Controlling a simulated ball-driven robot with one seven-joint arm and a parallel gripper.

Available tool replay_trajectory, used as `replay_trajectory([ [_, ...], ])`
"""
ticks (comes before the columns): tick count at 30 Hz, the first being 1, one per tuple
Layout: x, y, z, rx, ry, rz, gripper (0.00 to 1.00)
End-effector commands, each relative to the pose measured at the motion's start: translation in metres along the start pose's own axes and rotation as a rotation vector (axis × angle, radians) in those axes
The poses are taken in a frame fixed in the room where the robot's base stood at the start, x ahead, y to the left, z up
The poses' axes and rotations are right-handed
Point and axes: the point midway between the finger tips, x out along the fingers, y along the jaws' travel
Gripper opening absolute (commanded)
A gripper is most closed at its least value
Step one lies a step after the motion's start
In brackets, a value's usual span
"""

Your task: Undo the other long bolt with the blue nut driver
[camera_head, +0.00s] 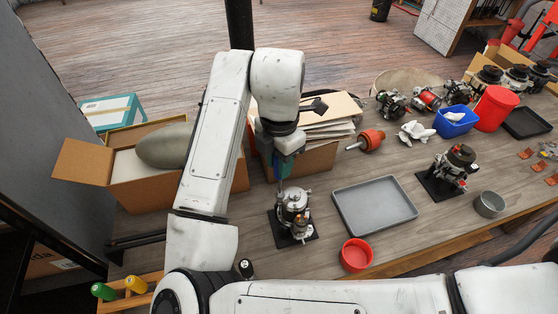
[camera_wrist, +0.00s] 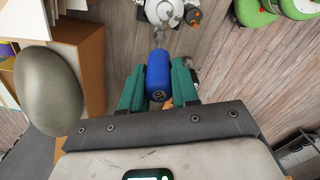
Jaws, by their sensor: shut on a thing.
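My gripper (camera_head: 283,166) is shut on the blue nut driver (camera_wrist: 158,76), one teal finger on each side of its handle in the wrist view. The driver's shaft (camera_wrist: 159,38) reaches away from the fingers toward the alternator (camera_wrist: 172,10). In the head view, the alternator (camera_head: 294,206) stands upright on a black base (camera_head: 313,236), with my gripper above and slightly left of it. The arm hides most of the driver there. The long bolts are too small to make out, and I cannot tell whether the driver's tip touches one.
A grey tray (camera_head: 376,222) and a red bowl (camera_head: 356,256) lie right of the alternator. A second unit (camera_head: 455,166) stands farther right. Open cardboard boxes, one holding a grey ovoid (camera_head: 163,147), are at left. A wooden rack (camera_head: 125,301) with green and yellow handles is lower left.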

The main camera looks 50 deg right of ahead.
Motion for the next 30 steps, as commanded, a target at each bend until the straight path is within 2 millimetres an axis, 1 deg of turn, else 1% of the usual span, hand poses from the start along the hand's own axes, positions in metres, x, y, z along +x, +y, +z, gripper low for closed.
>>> replay_trajectory([
  [24, 0.0002, 0.0027, 0.0013, 1.051, 0.001, 0.008, 0.00],
  [27, 0.0002, 0.0029, 0.0014, 1.151, 0.001, 0.009, 0.00],
  [30, 0.0001, 0.0030, 0.0015, 1.204, 0.000, 0.009, 0.00],
])
